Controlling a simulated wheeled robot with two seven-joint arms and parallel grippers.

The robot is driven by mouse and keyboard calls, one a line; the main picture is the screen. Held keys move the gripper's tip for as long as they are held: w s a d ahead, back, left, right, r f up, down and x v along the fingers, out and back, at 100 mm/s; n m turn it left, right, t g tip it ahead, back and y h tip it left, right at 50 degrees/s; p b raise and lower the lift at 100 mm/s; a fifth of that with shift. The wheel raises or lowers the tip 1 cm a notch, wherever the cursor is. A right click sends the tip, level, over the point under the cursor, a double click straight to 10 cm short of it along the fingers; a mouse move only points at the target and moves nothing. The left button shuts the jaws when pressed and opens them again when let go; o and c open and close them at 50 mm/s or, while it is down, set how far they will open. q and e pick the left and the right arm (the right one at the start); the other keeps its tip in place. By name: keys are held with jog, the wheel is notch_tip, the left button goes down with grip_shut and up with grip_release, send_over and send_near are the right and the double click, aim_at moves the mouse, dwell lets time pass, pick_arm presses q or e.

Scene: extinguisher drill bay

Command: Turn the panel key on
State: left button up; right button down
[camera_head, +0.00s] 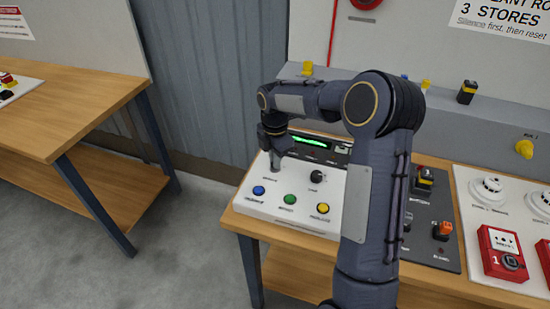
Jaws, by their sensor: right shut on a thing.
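The white fire panel (263,206) lies on the wooden table, with a lit green display (313,142) at its back. My right arm reaches in from the bottom, and its gripper (275,166) points down at the panel's back left, left of a black knob (317,176). The right gripper is shut on the panel key, which the fingers hide, so I cannot tell which way the key is turned. My left gripper is not in view.
Blue (258,190), green (290,199) and yellow (322,208) buttons line the panel's front. A dark switch plate (430,254) is right of my arm, with red call points (503,253) beyond. Another table (75,100) stands at left, with open floor between.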

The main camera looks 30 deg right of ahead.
jog(key=m, duration=0.5)
dwell(0.6)
jog(key=c, duration=1.6)
grip_release()
notch_tip(320, 180, up, 8)
jog(key=shift+f, duration=0.1)
